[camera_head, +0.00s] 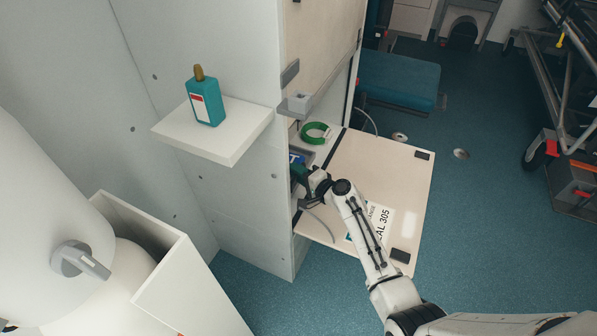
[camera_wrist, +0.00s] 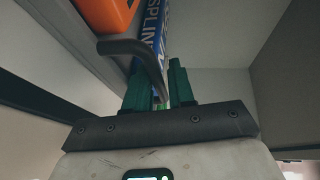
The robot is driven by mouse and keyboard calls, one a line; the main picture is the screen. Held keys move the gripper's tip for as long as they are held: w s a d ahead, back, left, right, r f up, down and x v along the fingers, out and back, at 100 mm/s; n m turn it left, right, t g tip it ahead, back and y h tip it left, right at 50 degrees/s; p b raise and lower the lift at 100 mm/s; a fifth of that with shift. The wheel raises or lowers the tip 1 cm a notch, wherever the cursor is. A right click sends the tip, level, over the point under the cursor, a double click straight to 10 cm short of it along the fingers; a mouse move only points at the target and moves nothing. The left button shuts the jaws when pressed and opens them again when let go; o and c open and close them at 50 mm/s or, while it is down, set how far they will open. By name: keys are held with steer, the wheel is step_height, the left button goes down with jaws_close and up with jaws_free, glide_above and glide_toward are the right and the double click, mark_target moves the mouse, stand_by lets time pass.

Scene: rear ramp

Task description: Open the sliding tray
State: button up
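The sliding tray (camera_head: 309,153) is a grey tray low inside the open cabinet, seen in small part in the head view. In the wrist view its grey wall (camera_wrist: 85,45) runs along the upper left, with a bent dark handle (camera_wrist: 125,47) sticking out. My gripper (camera_head: 300,174) is at the tray's front, just inside the cabinet opening. In the wrist view the green fingers of my gripper (camera_wrist: 160,85) stand close together, with the handle's bar running down into the narrow gap between them. The fingers appear shut on the handle; the exact contact is partly hidden.
An orange case (camera_wrist: 105,14) and a blue splint package (camera_wrist: 153,25) lie in the tray. A folded-down door panel (camera_head: 385,160) lies under my arm. A green coil (camera_head: 316,132) is behind the gripper. A shelf (camera_head: 213,145) with a teal bottle (camera_head: 206,105) juts out at left.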

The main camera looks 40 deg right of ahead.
steer(key=shift+w, duration=0.1)
steer(key=shift+c, duration=0.2)
steer(key=shift+r, duration=0.1)
jaws_close()
steer(key=shift+w+r, duration=0.1)
steer(key=shift+r, duration=0.05)
